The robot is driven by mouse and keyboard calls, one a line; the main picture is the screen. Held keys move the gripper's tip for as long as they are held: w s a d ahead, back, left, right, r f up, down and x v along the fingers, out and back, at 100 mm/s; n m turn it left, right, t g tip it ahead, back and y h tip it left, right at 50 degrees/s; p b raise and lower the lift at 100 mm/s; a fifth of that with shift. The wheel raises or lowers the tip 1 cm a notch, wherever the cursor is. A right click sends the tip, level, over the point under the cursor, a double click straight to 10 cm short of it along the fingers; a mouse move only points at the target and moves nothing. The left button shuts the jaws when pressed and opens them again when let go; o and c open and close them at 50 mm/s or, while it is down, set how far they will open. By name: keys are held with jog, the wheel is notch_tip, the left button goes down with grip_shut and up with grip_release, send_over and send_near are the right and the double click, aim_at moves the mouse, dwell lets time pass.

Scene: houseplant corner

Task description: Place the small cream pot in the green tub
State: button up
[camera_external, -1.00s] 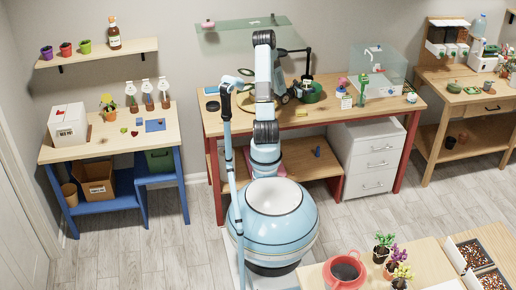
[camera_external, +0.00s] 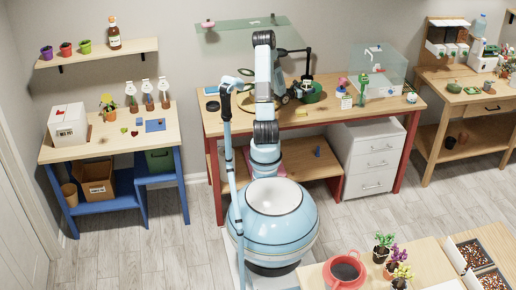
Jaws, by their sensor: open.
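The green tub (camera_external: 314,97) stands on the wooden workbench, right of my arm, with dark parts above its rim. My gripper (camera_external: 285,98) is dark and small, low over the bench just left of the tub. It is open; its fingertips are hard to make out. I cannot pick out the small cream pot with certainty; it may be hidden by my arm or too small to tell.
The red-legged workbench (camera_external: 235,124) has a clear front strip. A black lamp-like stand (camera_external: 308,62) rises behind the tub. A green figure (camera_external: 364,88), a white packet (camera_external: 346,102) and a clear case (camera_external: 385,78) stand to the right.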

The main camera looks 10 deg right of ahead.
jog(key=v, duration=0.5)
notch_tip(320, 180, up, 7)
jog(key=s+a+r+m+g+y, duration=0.2)
jog(key=s+a+r+m+g, duration=0.15)
jog(key=s+m, duration=0.35)
jog(key=s+a+r+m+g+y, duration=0.2)
jog(key=s+a+r+m+g, duration=0.15)
jog(key=s+m, duration=0.3)
jog(key=s+a+r+m+t+y, duration=0.2)
jog(key=a+m+y, duration=0.1)
jog(key=a, duration=0.5)
jog(key=s+a+r+m+t+y, duration=0.2)
jog(key=a+y, duration=0.3)
jog(key=a, duration=0.4)
jog(key=s+a+r+m+t+y, duration=0.1)
jog(key=s+a+r+m+y, duration=0.2)
jog(key=a, duration=0.6)
jog(key=shift+a+r+m+t+y, duration=0.3)
jog(key=shift+m+t+y, duration=0.15)
jog(key=shift+y, duration=0.35)
